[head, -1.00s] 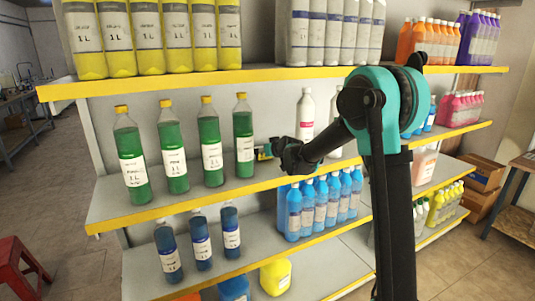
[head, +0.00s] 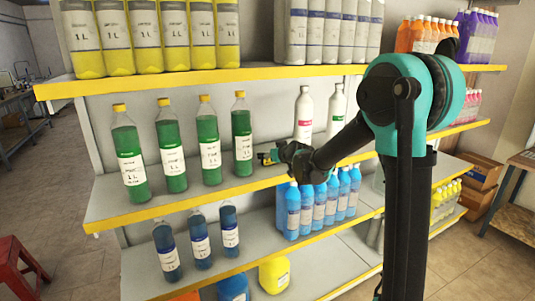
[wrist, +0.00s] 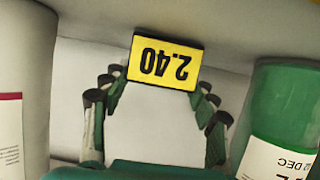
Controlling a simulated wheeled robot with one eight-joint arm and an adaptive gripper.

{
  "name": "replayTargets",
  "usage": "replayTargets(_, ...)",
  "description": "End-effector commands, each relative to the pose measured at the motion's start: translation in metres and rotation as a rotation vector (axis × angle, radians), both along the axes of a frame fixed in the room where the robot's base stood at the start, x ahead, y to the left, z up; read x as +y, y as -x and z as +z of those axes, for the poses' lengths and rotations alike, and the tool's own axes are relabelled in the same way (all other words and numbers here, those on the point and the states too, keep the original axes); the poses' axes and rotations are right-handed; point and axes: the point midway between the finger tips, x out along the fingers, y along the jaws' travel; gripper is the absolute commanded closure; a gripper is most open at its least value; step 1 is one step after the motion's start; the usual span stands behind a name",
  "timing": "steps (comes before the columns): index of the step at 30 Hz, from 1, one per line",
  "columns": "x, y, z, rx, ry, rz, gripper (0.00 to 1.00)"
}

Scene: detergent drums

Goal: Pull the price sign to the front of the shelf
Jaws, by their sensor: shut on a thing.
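The price sign (wrist: 165,62) is a small yellow block with a black border and "2.40", upside down in the wrist view. My gripper (wrist: 161,84) has its fingertips against the sign's left and right ends and is shut on it. In the head view my gripper (head: 269,157) is low over the middle shelf (head: 205,193), just right of the rightmost green bottle (head: 242,148) and near the yellow front edge. The sign is small and partly hidden by the fingers there.
Several green bottles stand left of my gripper. Blue bottles (head: 318,208) stand on the shelf below. The upper shelf (head: 210,75) overhangs.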

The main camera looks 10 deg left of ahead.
Motion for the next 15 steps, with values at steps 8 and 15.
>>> replayTargets(8,-0.011,0.017,0.0,0.001,-0.002,-0.001,0.97)
replayTargets(15,-0.021,0.032,0.0,0.0,0.0,-0.001,0.97)
